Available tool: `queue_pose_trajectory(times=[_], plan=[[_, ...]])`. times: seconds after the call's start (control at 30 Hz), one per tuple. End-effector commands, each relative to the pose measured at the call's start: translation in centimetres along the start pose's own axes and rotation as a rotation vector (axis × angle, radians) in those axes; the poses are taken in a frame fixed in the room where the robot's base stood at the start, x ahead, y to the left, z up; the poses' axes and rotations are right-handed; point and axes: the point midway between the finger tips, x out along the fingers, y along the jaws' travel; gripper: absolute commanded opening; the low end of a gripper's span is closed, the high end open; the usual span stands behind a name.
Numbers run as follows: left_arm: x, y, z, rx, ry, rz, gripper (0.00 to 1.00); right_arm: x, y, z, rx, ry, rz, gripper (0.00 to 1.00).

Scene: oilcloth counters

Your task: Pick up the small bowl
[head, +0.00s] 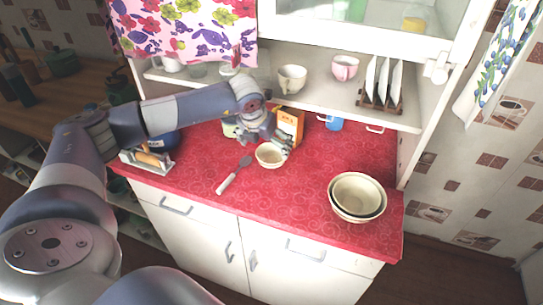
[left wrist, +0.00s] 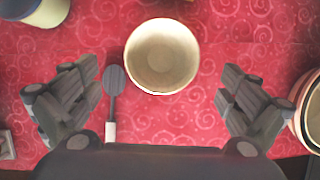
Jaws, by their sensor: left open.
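The small bowl (head: 269,157) is cream-coloured and stands upright on the red counter, near its middle. My left gripper (head: 272,143) is just behind and above it in the head view, with one finger close to the bowl's right side. In the left wrist view the small bowl (left wrist: 161,56) is empty and lies ahead of the fingers, centred between them. My left gripper (left wrist: 157,100) is open there, with fingers spread wide and nothing held. I cannot tell whether a finger touches the bowl. My right gripper is not in view.
A spatula (head: 233,174) lies left of the small bowl; it also shows in the left wrist view (left wrist: 113,95). Larger nested bowls (head: 357,195) stand at the right. An orange box (head: 290,123) stands behind. The shelf (head: 325,103) with cups overhangs the counter's back.

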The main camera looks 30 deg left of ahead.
Motion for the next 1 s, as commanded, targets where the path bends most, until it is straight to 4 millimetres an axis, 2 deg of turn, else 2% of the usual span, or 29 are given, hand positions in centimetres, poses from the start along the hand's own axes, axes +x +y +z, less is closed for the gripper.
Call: queue_pose_trajectory(times=[0.23,0.4,0.7,0.77,0.9,0.93,1.0], plan=[[2.4,-0.2,0.6,-0.001,0.003,0.000,1.00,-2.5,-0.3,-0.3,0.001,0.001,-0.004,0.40],[4.5,-0.2,0.5,-0.001,0.003,-0.001,1.00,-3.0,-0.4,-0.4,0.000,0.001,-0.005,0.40],[5.1,-0.2,0.5,-0.001,0.000,-0.001,1.00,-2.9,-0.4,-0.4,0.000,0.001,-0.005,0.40],[5.1,-0.2,0.5,-0.001,0.000,-0.001,0.89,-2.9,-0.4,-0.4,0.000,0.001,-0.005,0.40],[5.0,-0.2,0.5,-0.001,0.001,-0.001,0.57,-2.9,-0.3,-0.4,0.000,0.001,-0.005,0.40],[5.0,-0.2,0.5,-0.001,0.001,-0.001,0.52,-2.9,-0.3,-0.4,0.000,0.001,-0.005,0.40],[5.1,-0.2,0.5,-0.001,0.001,-0.001,0.52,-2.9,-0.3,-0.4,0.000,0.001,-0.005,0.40]])
